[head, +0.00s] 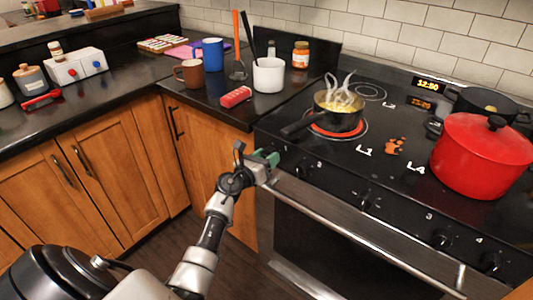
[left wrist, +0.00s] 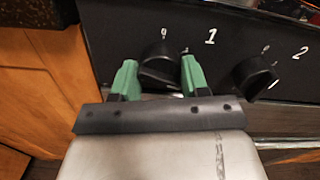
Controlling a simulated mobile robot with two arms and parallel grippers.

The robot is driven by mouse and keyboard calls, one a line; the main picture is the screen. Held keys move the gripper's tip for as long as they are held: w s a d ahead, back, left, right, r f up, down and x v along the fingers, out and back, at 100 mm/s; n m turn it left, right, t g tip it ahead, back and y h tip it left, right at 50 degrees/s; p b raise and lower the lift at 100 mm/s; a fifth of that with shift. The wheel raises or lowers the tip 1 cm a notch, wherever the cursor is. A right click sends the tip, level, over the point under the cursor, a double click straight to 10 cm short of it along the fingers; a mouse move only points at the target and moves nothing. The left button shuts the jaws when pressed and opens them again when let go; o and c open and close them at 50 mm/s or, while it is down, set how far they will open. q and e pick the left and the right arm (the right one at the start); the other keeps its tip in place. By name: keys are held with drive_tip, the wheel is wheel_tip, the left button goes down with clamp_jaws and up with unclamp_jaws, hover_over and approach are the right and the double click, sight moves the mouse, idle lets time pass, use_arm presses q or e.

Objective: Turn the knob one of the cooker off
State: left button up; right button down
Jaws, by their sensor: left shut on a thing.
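The cooker (head: 345,205) has a row of black knobs on its dark front panel. Knob one (left wrist: 160,64), beside the white number 1, shows in the left wrist view between the green fingertips. My left gripper (head: 268,160) is at the left end of the panel and is shut on knob one. In the left wrist view the green fingers (left wrist: 159,72) stand on either side of the knob. In the head view the gripper hides this knob. My right gripper is in neither view.
Knob two (left wrist: 256,78) is just right of knob one. A steaming pan (head: 338,118) sits on a glowing red burner (head: 345,137), its handle pointing front left. A red pot (head: 480,160) stands at the right. The oven's handle bar (head: 350,230) runs below the knobs.

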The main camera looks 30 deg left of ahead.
use_arm(q)
drive_tip(key=n+p, duration=0.3)
drive_tip(key=n, duration=0.1)
drive_tip(key=shift+r+n, duration=0.1)
drive_tip(key=shift+n, duration=0.2)
drive_tip(key=n+p, duration=0.2)
drive_tip(key=n, duration=0.3)
drive_tip(key=shift+d, duration=0.1)
drive_tip(key=n+p, duration=0.2)
drive_tip(key=n, duration=0.3)
drive_tip(key=shift+n, duration=0.4)
drive_tip(key=n+p, duration=0.1)
drive_tip(key=n, duration=0.4)
drive_tip(key=shift+n+p, duration=0.3)
drive_tip(key=shift+p, duration=0.1)
drive_tip(key=o, duration=0.9)
drive_tip(key=shift+s, duration=0.1)
drive_tip(key=s, duration=0.7)
drive_tip(key=s+a, duration=0.1)
drive_tip(key=s, duration=0.2)
drive_tip(key=shift+s, duration=0.3)
